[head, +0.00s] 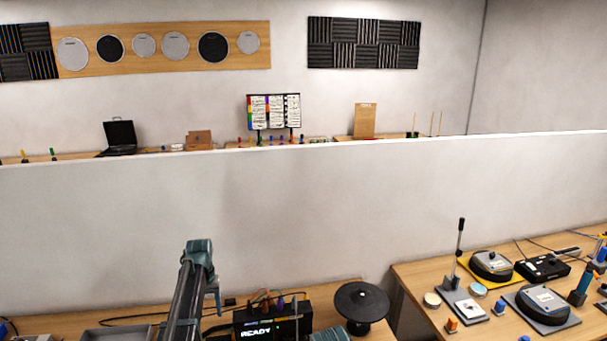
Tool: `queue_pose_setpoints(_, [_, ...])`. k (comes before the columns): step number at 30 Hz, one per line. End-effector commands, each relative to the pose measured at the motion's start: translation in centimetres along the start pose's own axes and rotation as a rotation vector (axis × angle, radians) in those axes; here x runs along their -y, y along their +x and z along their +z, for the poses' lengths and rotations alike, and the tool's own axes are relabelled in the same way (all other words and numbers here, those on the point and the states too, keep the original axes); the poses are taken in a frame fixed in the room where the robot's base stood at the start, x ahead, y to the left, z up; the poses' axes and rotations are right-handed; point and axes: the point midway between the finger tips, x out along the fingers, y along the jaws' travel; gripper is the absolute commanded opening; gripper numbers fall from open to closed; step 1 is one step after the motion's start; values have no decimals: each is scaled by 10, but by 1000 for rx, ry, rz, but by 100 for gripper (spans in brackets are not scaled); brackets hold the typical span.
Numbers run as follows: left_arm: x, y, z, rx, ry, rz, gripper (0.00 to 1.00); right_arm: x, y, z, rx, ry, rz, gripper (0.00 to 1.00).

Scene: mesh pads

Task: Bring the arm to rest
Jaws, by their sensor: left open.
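My left arm rises from the bottom edge, left of centre, in the head view. Its teal end part, with my left gripper (213,288), is above the near left bench. The gripper is open, and I see nothing held in it. The arm hides part of its fingers. Another teal piece of my own body shows at the bottom edge, right of the black READY box. My right gripper is not in view.
The black READY box (262,322) with wires and a round black pad (361,303) stand right of my left arm. A grey tray (115,334) lies left. The right bench (412,277) holds a lever stand (460,285) and round devices. A white partition (310,195) stands behind.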

Motion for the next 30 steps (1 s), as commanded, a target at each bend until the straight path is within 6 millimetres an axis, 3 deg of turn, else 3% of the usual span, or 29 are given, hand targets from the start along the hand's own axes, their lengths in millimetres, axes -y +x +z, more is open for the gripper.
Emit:
queue_pose_setpoints(1, [-31, 21, 38, 3, 51, -7, 60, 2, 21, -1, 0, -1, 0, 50])
queue_pose_setpoints(6, [-106, 55, 130, 12, 208, -34, 60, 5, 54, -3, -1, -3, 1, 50])
queue_pose_setpoints(10, [-147, 81, 206, 15, 331, -57, 60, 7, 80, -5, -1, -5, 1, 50])
queue_pose_setpoints(15, [-174, 106, 286, 16, 463, -82, 60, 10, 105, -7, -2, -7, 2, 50])
queue_pose_setpoints(18, [-180, 115, 316, 17, 514, -93, 60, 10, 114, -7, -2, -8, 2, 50])
queue_pose_setpoints(21, [-183, 118, 331, 17, 543, -99, 60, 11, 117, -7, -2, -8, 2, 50])
queue_pose_setpoints(30, [-185, 118, 335, 17, 554, -101, 60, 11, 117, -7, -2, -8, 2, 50])
